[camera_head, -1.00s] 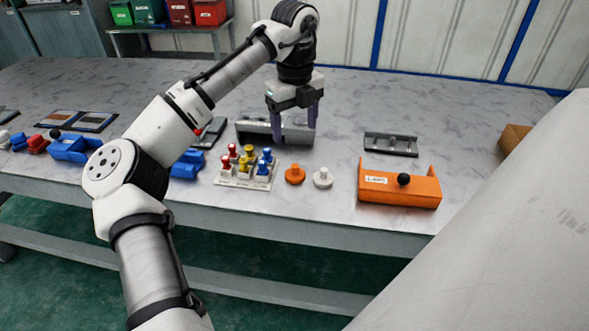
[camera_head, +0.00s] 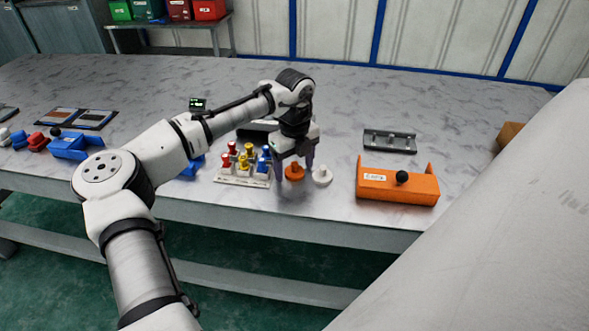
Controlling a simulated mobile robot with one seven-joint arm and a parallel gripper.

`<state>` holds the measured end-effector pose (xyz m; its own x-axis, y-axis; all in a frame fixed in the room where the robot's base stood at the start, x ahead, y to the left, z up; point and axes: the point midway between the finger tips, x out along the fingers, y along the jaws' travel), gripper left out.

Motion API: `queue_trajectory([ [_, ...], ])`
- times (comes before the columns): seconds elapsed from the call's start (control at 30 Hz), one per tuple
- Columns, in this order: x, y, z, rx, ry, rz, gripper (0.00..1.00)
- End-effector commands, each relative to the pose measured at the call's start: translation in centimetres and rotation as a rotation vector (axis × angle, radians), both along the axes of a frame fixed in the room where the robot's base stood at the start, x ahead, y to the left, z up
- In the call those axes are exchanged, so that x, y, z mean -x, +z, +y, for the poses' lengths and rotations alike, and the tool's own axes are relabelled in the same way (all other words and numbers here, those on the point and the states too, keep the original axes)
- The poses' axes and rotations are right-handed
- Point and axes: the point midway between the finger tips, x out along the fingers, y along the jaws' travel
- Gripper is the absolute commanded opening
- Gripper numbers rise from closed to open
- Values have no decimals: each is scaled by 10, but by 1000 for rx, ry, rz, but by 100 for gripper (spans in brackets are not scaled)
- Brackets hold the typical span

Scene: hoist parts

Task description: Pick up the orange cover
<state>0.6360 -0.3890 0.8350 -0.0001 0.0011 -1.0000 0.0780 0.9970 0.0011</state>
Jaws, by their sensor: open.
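The orange cover (camera_head: 385,187) stands on the table at the right, near the front edge. It is a long piece with raised ends, a black ball knob (camera_head: 402,177) and a white label. My gripper (camera_head: 295,176) is open and points down, to the left of the cover and apart from it. Its dark purple fingers show on either side of a small round orange knob piece (camera_head: 294,173). I cannot tell whether they touch it. Nothing is seen held.
A white knob piece (camera_head: 322,176) lies between my gripper and the cover. A stand of red, yellow and blue pegs (camera_head: 243,180) is left of the gripper. A grey slotted rail (camera_head: 390,142) lies behind the cover. A brown box (camera_head: 510,136) is far right.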

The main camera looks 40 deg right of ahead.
Motion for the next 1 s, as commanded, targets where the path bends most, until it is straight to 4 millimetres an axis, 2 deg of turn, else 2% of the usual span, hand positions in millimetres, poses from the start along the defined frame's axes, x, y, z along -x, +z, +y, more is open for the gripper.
queue_trajectory([
  [0.2, 0, -1, 0, 1, 0, 0, 72],
  [0.57, 0, -1, 0, 1, 0, 0, 26],
  [0.87, 0, 2, 0, 1, 0, 0, 26],
  [1.0, 0, 13, -1, 4, 0, -1, 26],
])
